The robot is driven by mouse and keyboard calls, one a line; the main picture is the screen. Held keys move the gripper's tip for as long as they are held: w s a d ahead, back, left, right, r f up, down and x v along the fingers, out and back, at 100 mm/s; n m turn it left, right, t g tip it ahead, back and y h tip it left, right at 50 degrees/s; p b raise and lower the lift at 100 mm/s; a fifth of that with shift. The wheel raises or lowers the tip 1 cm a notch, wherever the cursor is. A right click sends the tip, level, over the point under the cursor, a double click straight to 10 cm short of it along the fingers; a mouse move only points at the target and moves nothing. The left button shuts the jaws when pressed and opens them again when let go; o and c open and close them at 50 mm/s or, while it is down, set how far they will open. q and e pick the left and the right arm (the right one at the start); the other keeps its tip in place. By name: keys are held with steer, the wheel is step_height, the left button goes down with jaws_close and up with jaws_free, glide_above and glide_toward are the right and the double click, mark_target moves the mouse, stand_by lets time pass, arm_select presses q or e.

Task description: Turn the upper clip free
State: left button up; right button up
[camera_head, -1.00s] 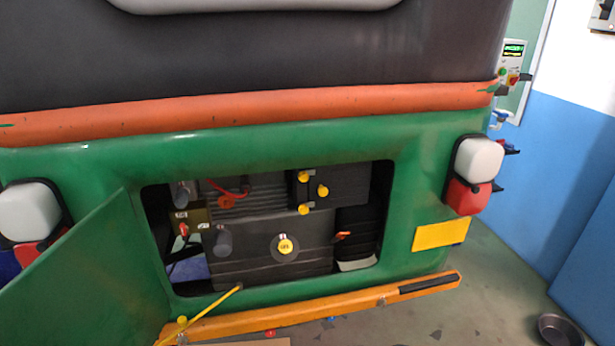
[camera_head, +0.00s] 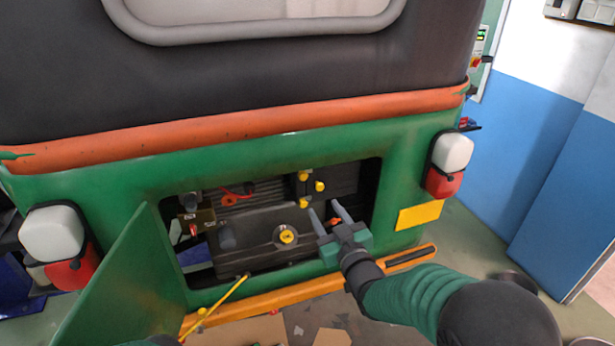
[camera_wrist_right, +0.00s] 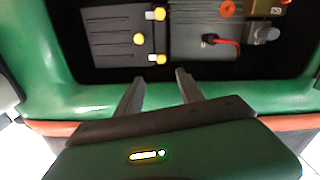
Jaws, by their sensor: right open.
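Inside the open rear hatch, the upper clip (camera_head: 304,175) is a yellow knob on a dark block. A yellow knob (camera_head: 320,186) sits to its right and a lower yellow clip (camera_head: 304,203) below it. My right gripper (camera_head: 325,208) is open and empty, with its two grey fingers pointing at the hatch. In the head view it shows below and right of the clips. In the right wrist view, which looks upside down, the fingertips (camera_wrist_right: 160,77) appear just below the upper clip (camera_wrist_right: 157,58), apart from it. My left gripper is not in view.
The green hatch door (camera_head: 118,280) hangs open at the left. A dark panel with a round yellow cap (camera_head: 287,236) lies below the clips. The green hatch frame surrounds the opening. An orange bumper (camera_head: 270,302) runs beneath, with a yellow rod (camera_head: 225,298) leaning there.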

mark_target(304, 174)
steer(key=r+p+x, duration=0.1)
steer(key=p+x, duration=0.3)
steer(key=x, duration=0.8)
steer(key=shift+w+d, duration=0.15)
steer(key=shift+w, duration=0.15)
steer(key=shift+d, duration=0.15)
steer(key=c, duration=0.8)
steer(key=shift+r, duration=0.1)
jaws_close()
steer(key=shift+s+a+r, duration=0.1)
steer(key=shift+a, duration=0.45)
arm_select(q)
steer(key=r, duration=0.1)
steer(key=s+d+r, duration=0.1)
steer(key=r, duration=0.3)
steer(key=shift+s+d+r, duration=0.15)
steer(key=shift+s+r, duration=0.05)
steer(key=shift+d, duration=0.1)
arm_select(e)
steer(key=shift+d, duration=0.15)
